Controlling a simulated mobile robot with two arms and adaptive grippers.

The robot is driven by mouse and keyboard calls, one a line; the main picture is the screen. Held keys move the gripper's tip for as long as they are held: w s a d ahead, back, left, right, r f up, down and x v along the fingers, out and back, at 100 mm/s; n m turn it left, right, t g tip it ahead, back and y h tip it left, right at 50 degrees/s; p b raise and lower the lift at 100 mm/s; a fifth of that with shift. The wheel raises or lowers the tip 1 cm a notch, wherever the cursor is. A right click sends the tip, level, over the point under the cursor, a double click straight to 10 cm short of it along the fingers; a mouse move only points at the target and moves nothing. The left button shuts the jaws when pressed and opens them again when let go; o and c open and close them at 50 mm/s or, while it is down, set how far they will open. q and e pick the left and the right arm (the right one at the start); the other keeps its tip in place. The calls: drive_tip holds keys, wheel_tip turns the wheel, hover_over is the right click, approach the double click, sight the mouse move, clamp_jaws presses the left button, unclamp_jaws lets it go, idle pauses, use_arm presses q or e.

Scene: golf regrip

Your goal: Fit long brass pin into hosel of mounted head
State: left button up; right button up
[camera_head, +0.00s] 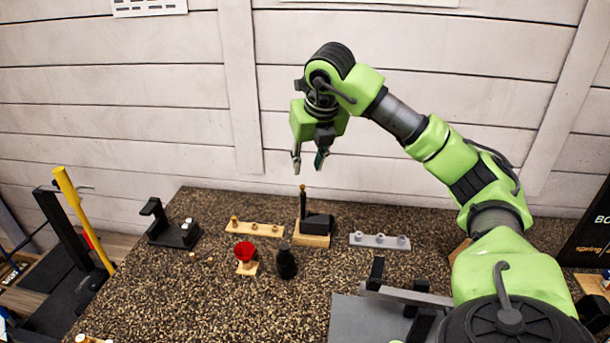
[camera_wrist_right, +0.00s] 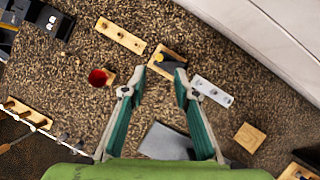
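The mounted head (camera_head: 318,222) is black and sits on a small wooden block (camera_head: 313,240) in the middle of the table. Its hosel (camera_head: 303,207) stands upright. A brass-coloured piece (camera_head: 302,188), which looks like the pin, shows at the top of the hosel; I cannot tell how deep it sits. It shows as a gold dot in the right wrist view (camera_wrist_right: 158,58). My right gripper (camera_head: 308,162) is open and empty, pointing down above the hosel and apart from it. In the right wrist view its fingertips (camera_wrist_right: 159,75) frame the block. My left gripper is not in view.
A wooden rack (camera_head: 255,230) with several holes or pegs stands left of the head, a grey rack (camera_head: 379,241) right. A red funnel (camera_head: 245,251) and a black bottle (camera_head: 286,263) stand in front. A black stand (camera_head: 172,230) is at the left edge.

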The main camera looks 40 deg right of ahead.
drive_tip(key=shift+v, duration=1.35)
drive_tip(key=shift+f, duration=0.1)
